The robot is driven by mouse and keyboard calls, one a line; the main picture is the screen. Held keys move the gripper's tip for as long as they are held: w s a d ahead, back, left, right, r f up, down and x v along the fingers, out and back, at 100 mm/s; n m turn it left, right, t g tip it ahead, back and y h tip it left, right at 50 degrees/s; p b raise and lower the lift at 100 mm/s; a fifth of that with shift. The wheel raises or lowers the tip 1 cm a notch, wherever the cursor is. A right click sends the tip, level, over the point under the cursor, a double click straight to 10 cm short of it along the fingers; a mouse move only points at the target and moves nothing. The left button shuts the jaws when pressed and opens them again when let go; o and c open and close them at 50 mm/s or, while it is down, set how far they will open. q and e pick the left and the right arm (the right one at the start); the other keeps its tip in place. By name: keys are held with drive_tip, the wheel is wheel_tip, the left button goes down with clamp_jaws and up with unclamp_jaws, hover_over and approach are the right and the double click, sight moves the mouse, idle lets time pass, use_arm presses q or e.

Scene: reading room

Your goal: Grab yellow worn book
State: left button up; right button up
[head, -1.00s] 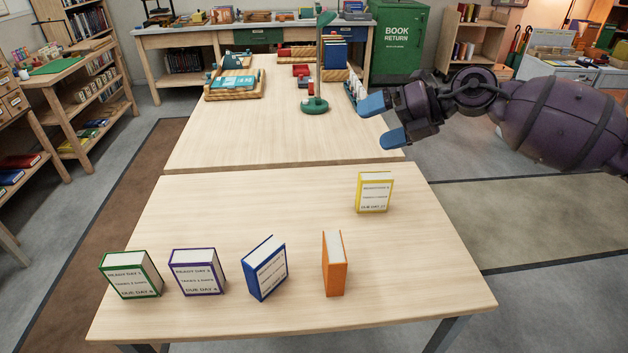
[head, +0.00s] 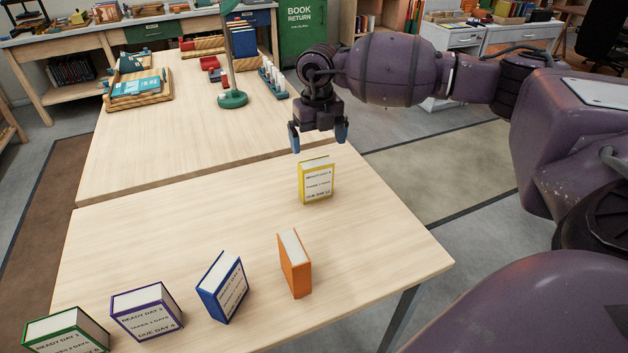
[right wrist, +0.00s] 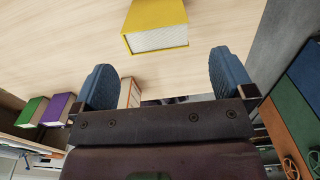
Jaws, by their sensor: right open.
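The yellow book (head: 316,182) stands upright on the near table, its white printed label facing the head camera. My right gripper (head: 319,138) is open and empty, just above and behind the book's top, with its blue fingers pointing down. In the right wrist view the yellow book (right wrist: 155,28) lies beyond the two open fingertips, roughly centred between them but apart from them. My left gripper does not show.
An orange book (head: 294,264), a blue book (head: 222,287), a purple book (head: 147,312) and a green book (head: 66,332) stand nearer on the table (head: 200,232). A green lamp (head: 233,98) and trays stand on the far table. The surface around the yellow book is clear.

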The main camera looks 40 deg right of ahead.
sight(316, 162)
drive_tip(key=f, duration=0.5)
drive_tip(key=f+b, duration=0.1)
drive_tip(key=f, duration=0.2)
drive_tip(key=shift+a, duration=0.25)
drive_tip(key=shift+r, duration=0.1)
drive_tip(key=c, duration=0.8)
drive_tip(key=shift+r, duration=0.1)
